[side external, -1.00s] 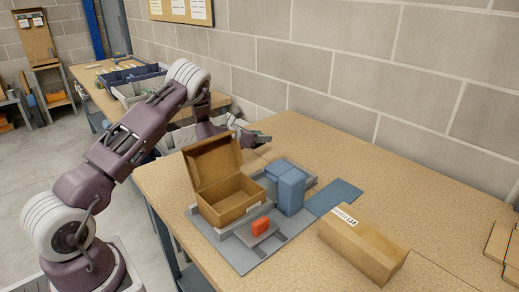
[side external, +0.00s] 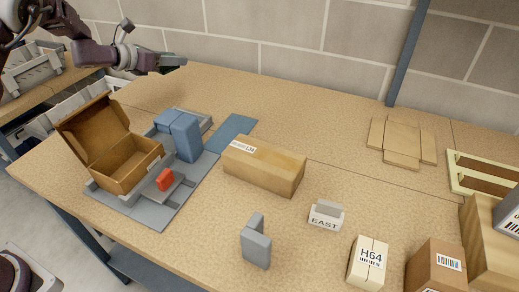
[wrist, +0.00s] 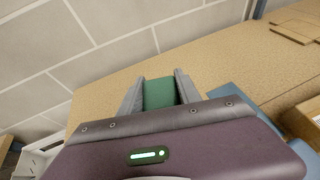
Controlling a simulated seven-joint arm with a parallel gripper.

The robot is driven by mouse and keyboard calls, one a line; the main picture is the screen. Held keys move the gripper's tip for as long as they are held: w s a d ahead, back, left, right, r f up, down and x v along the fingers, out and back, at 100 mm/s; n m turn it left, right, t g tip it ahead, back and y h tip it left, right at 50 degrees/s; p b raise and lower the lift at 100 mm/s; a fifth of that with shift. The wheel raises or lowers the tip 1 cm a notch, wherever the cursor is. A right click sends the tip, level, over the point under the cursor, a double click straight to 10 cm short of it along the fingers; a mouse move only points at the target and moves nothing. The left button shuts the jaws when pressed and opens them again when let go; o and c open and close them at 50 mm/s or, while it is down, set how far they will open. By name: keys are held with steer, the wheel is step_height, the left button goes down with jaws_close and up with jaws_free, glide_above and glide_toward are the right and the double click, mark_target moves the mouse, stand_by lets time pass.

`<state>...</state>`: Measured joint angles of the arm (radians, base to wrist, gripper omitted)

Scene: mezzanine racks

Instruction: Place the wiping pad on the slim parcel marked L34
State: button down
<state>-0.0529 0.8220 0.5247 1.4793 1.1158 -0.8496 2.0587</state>
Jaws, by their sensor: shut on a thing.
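My gripper (side external: 178,61) is shut on the wiping pad, which is green (wrist: 159,93) and sits between the two grey fingers in the wrist view. In the side view only a dark green edge of the pad shows. My gripper is raised above the far left part of the table, near the wall. The slim parcel marked L34 (side external: 268,173) is a long brown box with a white label, lying on the table nearer the camera and right of my gripper. Its top is bare. Part of a brown box, seemingly this parcel, shows at the wrist view's right edge (wrist: 309,115).
An open carton (side external: 128,165), blue blocks (side external: 186,138) and a red block (side external: 165,180) stand on a grey fixture. A blue mat (side external: 234,130) lies beside the parcel. A grey bracket (side external: 256,245), an EAST block (side external: 325,217) and the H64 box (side external: 368,262) stand in front.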

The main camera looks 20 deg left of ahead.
steer(key=s+d+m+g+h, duration=0.25)
steer(key=d+m+h, duration=0.25)
steer(key=d, duration=1.3)
steer(key=m+g+h, duration=0.4)
steer(key=m+g, duration=0.1)
steer(key=g, duration=0.1)
glide_above(273, 154)
steer(key=shift+m, duration=0.3)
step_height(273, 154, down, 11)
steer(key=shift+r, duration=0.2)
steer(key=shift+f, duration=0.2)
steer(key=c, duration=0.8)
jaws_free()
steer(key=shift+c, duration=0.2)
steer(key=shift+r, duration=0.15)
